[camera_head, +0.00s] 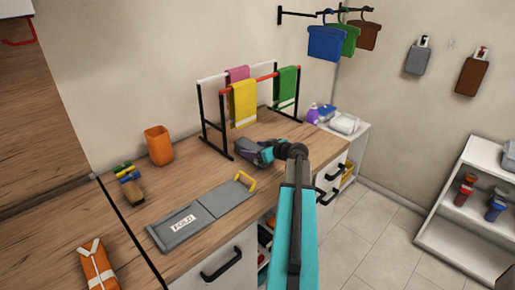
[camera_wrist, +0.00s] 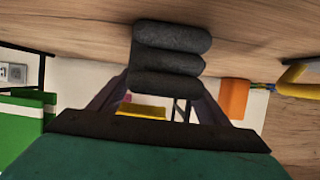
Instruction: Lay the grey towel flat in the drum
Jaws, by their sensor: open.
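A dark grey rolled or folded bundle, which looks like the grey towel (camera_wrist: 168,62), lies on the wooden counter in the wrist view. My gripper (camera_head: 244,149) is low over the counter in the head view, in front of the drying rack. In the wrist view its open fingers point at the towel, one towards each side; whether they touch it I cannot tell. In the head view the towel cannot be told apart from my gripper. No drum can be made out in either view.
A rack (camera_head: 207,118) with yellow, pink and green cloths stands behind my gripper. A grey folding board (camera_head: 215,205) with a yellow handle lies in front. An orange cup (camera_head: 158,145) and a brush-like item (camera_head: 129,184) stand left. White shelves (camera_head: 455,215) are at right.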

